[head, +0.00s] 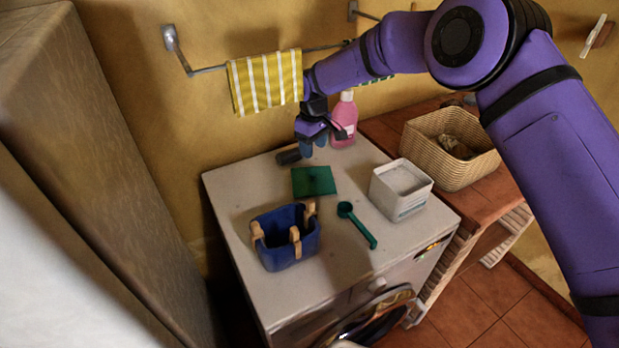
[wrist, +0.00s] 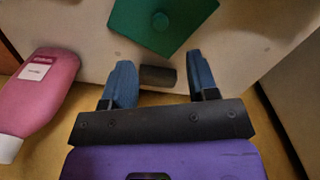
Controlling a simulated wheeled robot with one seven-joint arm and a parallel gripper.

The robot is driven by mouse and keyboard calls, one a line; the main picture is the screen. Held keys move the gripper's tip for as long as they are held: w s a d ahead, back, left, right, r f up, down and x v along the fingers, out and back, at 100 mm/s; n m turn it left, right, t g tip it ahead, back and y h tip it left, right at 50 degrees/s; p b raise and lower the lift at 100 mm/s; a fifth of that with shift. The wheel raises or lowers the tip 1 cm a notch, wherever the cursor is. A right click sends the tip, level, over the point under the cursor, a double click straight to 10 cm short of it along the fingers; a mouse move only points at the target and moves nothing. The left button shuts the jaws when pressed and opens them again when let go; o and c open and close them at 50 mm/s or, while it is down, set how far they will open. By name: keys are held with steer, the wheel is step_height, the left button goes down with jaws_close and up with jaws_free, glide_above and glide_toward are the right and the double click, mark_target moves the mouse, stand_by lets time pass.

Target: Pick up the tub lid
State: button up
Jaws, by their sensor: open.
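The tub lid is a flat green square with a small knob in its middle. It lies on the top of the white washing machine (head: 235,205), in the head view (head: 313,182) behind the blue caddy. In the wrist view the lid (wrist: 150,30) is at the top, beyond my fingertips. My gripper (head: 315,152) is behind the lid, near the back edge of the machine. Its two blue fingers are apart in the wrist view (wrist: 160,72), with nothing held between them. The open white tub (head: 400,190) stands to the right of the lid.
A small dark block (head: 288,157) lies close to my gripper. A pink bottle (head: 344,120) stands at the back right. A blue caddy with pegs (head: 287,250) and a green scoop (head: 358,226) are in front. A wicker basket (head: 420,150) stands to the right.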

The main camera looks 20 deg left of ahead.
mark_target(313, 173)
step_height(313, 173, down, 11)
steer(key=shift+r, duration=0.2)
steer(key=c, duration=1)
